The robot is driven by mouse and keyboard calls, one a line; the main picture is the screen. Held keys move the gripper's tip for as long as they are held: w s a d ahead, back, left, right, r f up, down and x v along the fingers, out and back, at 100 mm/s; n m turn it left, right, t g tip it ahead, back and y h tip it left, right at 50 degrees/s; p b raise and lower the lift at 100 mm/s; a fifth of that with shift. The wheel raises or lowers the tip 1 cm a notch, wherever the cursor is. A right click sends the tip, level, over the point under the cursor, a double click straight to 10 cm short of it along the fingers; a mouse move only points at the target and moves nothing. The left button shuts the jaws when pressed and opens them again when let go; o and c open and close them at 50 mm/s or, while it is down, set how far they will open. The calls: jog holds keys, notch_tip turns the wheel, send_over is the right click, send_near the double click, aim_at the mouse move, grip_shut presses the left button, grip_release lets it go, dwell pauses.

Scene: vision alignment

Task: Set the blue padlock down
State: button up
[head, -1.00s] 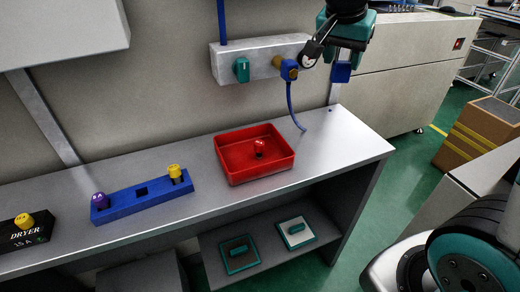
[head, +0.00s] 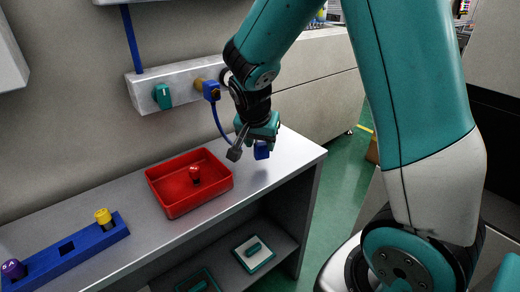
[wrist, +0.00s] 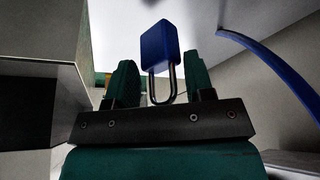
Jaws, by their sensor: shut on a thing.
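The blue padlock (head: 262,150) hangs at my gripper (head: 252,137) in the head view, over the right end of the grey bench (head: 285,160). In the wrist view, the padlock (wrist: 160,47) has its square blue body beyond the fingertips. Its metal shackle reaches back between the two teal fingers of my gripper (wrist: 160,80). My gripper is shut on the padlock. Whether the padlock touches the bench top cannot be told.
A blue holder (head: 88,240) is farther left. A wall box (head: 150,90) has a blue cable (head: 221,125) hanging close by my gripper. Bench surface right of the tray is clear.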

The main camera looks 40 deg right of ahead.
jog(key=shift+f, duration=1.1)
jog(key=shift+f, duration=0.15)
jog(key=o, duration=1)
jog(key=shift+c, duration=0.2)
